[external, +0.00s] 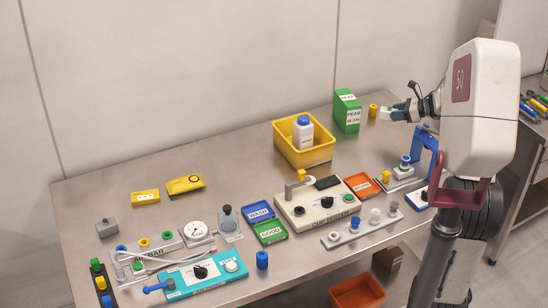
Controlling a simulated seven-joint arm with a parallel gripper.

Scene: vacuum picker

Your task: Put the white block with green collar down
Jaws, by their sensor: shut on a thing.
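My gripper (391,113) is above the back right of the steel table, beside the green box. It is shut on a small pale piece (385,113) at its fingertips, which appears to be the white block with green collar. The piece is small here and partly covered by the fingers, so I cannot make out its collar clearly. It appears to be clear of the tabletop.
A green box (347,115) and a yellow cylinder (373,110) stand by my gripper. A yellow bin (287,151) holds a white bottle (303,132). A blue frame (427,150) stands at right. The back left of the table (115,180) is mostly clear.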

